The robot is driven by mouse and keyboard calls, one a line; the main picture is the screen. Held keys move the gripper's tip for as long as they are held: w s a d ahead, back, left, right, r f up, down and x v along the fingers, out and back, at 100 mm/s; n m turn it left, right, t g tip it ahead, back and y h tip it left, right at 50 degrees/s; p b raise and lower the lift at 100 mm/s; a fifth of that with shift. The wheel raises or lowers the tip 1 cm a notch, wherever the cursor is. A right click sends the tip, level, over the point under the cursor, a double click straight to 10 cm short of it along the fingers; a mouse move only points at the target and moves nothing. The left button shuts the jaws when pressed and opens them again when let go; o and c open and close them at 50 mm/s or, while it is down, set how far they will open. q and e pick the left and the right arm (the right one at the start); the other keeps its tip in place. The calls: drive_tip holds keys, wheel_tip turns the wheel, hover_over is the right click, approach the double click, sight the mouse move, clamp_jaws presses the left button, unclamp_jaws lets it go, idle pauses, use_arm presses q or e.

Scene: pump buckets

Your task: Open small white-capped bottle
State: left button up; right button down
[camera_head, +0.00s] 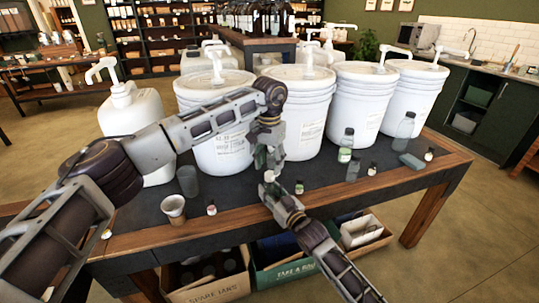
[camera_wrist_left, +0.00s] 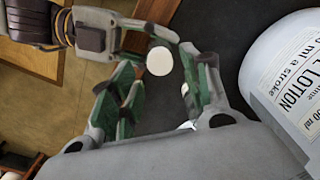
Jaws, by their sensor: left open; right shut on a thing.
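The small bottle shows mainly as its round white cap (camera_wrist_left: 160,61) in the left wrist view; its body is hidden below the cap. The cap also shows in the head view (camera_head: 269,176). My right gripper (camera_head: 268,189) is shut on the bottle and holds it over the table's front part. It comes in from the upper left in the left wrist view (camera_wrist_left: 150,36). My left gripper (camera_head: 268,158) is open and points down just above the cap. In the left wrist view, its green-padded fingers (camera_wrist_left: 158,88) stand apart, with the cap between and beyond their tips.
Several large white pump buckets (camera_head: 301,105) line the back of the dark table (camera_head: 330,196). A paper cup (camera_head: 173,209) and small bottles (camera_head: 299,187) stand near the front edge. Taller bottles (camera_head: 346,145) stand right. Boxes (camera_head: 283,271) sit underneath.

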sight(269, 174)
use_arm(q)
drive_tip(key=shift+f, duration=1.95)
clamp_jaws()
drive_tip(key=shift+n, duration=0.3)
